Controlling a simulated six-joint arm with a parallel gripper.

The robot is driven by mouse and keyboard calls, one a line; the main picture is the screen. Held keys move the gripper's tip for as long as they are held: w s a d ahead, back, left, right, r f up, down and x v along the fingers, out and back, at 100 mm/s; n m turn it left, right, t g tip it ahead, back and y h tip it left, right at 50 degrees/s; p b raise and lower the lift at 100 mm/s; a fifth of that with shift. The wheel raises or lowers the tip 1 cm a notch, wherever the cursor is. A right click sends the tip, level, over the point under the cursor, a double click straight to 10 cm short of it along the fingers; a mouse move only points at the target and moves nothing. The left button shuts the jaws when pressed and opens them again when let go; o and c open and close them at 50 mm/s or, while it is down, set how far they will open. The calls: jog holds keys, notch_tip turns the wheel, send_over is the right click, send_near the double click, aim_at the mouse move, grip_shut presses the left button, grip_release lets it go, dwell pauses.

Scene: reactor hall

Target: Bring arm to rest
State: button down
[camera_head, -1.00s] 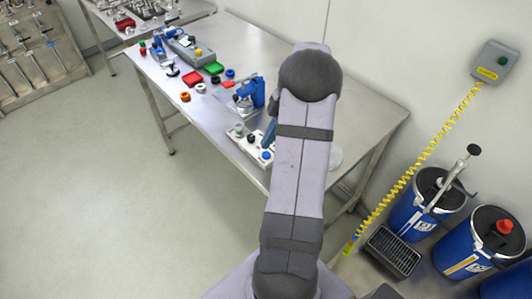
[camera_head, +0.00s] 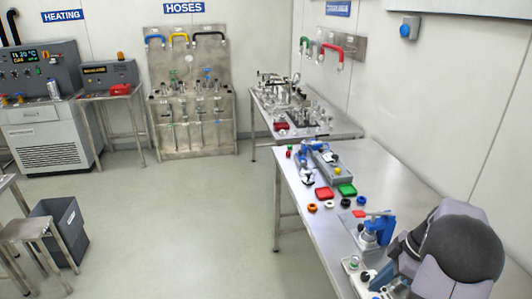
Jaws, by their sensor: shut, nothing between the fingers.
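My arm (camera_head: 452,250) shows at the lower right corner, a grey and dark-capped link over the near end of the steel table (camera_head: 425,185). My gripper cannot be made out; it is hidden behind the arm or outside the picture.
A second table (camera_head: 335,128) stands behind. A hose rack (camera_head: 187,60) and grey crate (camera_head: 58,229) are farther off. The floor between is clear.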

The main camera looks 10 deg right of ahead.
jog(key=s+a+r+m+g+h, duration=0.1)
jog(key=a+m, duration=0.2)
jog(key=a, duration=0.4)
jog(key=s+a+m+g+h, duration=0.1)
jog(key=s+a+m, duration=0.1)
jog(key=a, duration=0.6)
jog(key=s+a+f+m+h, duration=0.1)
jog(key=s+a+m, duration=0.5)
jog(key=s+a, duration=0.3)
jog(key=shift+s+a+f+h, duration=0.15)
jog(key=shift+s+a+h, duration=0.2)
jog(key=shift+a, duration=0.35)
jog(key=shift+w, duration=0.1)
dwell(3.1)
notch_tip(320, 180, down, 15)
jog(key=b, duration=1.5)
jog(key=shift+f, duration=0.2)
